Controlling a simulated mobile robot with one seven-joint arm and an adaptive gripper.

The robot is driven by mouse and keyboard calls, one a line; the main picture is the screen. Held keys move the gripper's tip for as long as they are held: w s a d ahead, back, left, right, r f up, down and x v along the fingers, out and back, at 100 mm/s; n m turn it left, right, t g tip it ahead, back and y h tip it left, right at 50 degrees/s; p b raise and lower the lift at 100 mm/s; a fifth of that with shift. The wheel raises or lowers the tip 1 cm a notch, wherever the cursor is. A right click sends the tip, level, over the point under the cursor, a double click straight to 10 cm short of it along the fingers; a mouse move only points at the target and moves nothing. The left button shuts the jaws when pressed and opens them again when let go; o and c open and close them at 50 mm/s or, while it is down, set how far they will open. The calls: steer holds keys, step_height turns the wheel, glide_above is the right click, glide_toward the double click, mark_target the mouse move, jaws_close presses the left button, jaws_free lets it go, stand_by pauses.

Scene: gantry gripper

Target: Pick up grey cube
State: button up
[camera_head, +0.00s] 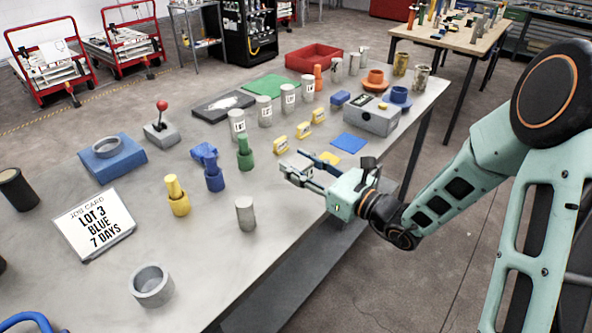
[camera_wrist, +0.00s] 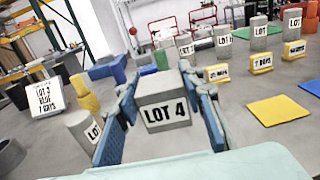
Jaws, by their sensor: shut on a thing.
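The grey cube (camera_wrist: 165,100) has a white "LOT 4" label facing the wrist camera. It sits between the two blue-padded fingers of my gripper (camera_wrist: 168,112), which is shut on it. In the head view my gripper (camera_head: 302,170) is above the near long edge of the table, with the cube (camera_head: 297,161) at its tips, partly hidden by the fingers. I cannot tell how far the cube's underside is from the tabletop.
The grey table (camera_head: 215,262) carries several labelled grey cylinders (camera_head: 264,112), small yellow blocks (camera_head: 280,144), yellow (camera_head: 349,143) and blue flat squares, and a grey box (camera_head: 372,119). A lone grey cylinder (camera_head: 246,214) and a job card (camera_head: 93,225) reading "LOT 3 BLUE 7 DAYS" stand left of my gripper.

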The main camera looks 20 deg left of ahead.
steer(key=s+d+r+p, duration=0.4)
steer(key=s+r, duration=0.2)
steer(key=s, duration=0.1)
steer(key=shift+s+d, duration=0.3)
steer(key=p, duration=0.3)
steer(key=s+p, duration=0.1)
steer(key=p, duration=0.2)
steer(key=shift+s+d+r+p, duration=0.15)
steer(key=shift+s+d+p, duration=0.1)
steer(key=shift+d+p, duration=0.05)
steer(key=shift+s, duration=0.1)
